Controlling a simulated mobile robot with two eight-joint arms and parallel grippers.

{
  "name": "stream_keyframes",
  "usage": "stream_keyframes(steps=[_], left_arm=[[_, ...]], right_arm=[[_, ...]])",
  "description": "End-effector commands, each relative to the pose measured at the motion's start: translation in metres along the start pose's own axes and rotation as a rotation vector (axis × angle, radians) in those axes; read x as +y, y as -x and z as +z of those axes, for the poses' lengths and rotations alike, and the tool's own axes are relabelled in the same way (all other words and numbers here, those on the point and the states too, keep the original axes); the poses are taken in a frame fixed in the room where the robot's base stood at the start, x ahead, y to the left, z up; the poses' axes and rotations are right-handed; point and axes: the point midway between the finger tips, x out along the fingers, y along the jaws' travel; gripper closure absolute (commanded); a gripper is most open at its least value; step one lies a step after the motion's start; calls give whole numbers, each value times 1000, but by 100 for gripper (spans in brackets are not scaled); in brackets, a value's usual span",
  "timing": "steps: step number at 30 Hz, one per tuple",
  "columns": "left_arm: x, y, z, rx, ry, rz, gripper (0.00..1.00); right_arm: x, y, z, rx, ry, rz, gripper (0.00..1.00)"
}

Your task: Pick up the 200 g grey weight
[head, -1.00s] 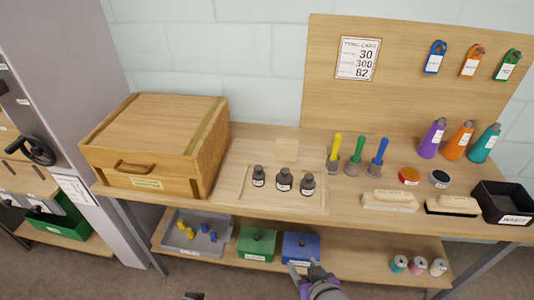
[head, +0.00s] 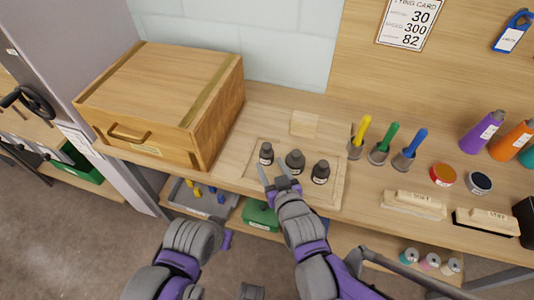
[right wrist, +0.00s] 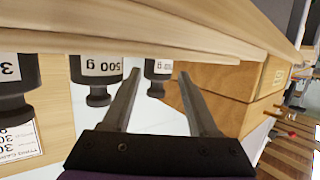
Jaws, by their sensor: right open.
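Three dark grey weights stand in a row on a shallow wooden tray (head: 335,192) in the head view: a small left one (head: 266,154), a middle one (head: 295,161) and a right one (head: 320,172). In the right wrist view, which looks upside down, the middle weight (right wrist: 97,75) reads 500 g. The smallest weight (right wrist: 158,75) is beside it, its label unreadable at this size. My right gripper (head: 273,174) is open and empty, its fingers just in front of the small left weight.
A wooden box (head: 155,105) stands left of the tray. A grey bin (head: 200,200) and green box (head: 262,215) are on the lower shelf.

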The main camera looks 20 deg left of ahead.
Motion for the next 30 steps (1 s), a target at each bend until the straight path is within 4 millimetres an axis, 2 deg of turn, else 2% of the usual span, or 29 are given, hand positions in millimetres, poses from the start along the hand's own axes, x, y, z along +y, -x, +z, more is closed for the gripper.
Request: stream_keyframes(steps=[12,21,30], left_arm=[[0,-7,3,-3,0,0,100],[0,-7,3,-3,0,0,100],[0,-7,3,-3,0,0,100]], right_arm=[[2,-50,-4,-1,-1,0,40],[2,-54,-5,-1,-1,0,40],[2,-54,-5,-1,-1,0,94]])
